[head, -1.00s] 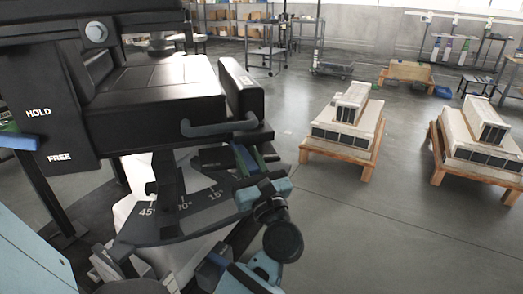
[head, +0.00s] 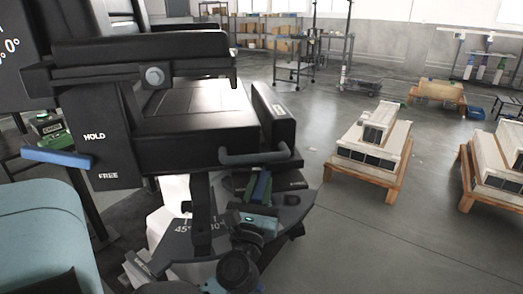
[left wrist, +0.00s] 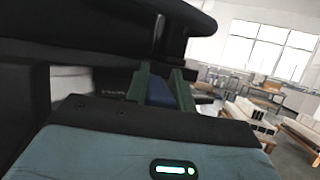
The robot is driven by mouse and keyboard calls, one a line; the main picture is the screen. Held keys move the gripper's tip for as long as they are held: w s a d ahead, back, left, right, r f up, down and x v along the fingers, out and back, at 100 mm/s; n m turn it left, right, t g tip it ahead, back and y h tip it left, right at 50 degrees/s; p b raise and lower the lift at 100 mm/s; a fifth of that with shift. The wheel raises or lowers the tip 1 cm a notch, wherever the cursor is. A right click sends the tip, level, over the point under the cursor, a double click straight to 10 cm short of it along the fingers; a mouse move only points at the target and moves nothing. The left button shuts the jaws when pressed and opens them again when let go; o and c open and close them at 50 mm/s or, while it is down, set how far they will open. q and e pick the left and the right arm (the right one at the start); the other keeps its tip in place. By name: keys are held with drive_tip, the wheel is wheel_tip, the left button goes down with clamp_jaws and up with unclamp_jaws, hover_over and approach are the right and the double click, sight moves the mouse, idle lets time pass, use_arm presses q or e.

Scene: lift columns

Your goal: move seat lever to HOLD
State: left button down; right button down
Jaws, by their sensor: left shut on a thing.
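The seat lever (head: 57,158) is a blue bar on the black side panel (head: 112,150) at the left of the head view. It lies between the white words HOLD above and FREE below. No gripper is at it. My left gripper (head: 259,188) is under the right end of the black seat (head: 190,120). Its green fingers are shut on a blue bar, which shows between them in the left wrist view (left wrist: 158,92). The bar's far end is hidden there. I do not see my right gripper.
A grey angle scale (head: 290,212) marked 45° and 30° lies below the seat; my left gripper covers part of it. A grey handle (head: 255,157) juts from the seat front. Pallets with stacked blocks (head: 370,150) stand at right. Open floor lies between.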

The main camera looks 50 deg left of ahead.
sight(255, 203)
idle(0.3)
use_arm(q)
drive_tip(key=c, duration=1.2)
unclamp_jaws()
drive_tip(key=b+v, duration=0.1)
drive_tip(key=v, duration=0.5)
drive_tip(key=shift+s+f+b, duration=0.15)
drive_tip(key=shift+b, duration=0.2)
drive_tip(key=shift+s+d+f, duration=0.15)
drive_tip(key=shift+s+d, duration=0.3)
drive_tip(key=shift+s, duration=0.1)
drive_tip(key=shift+d, duration=0.1)
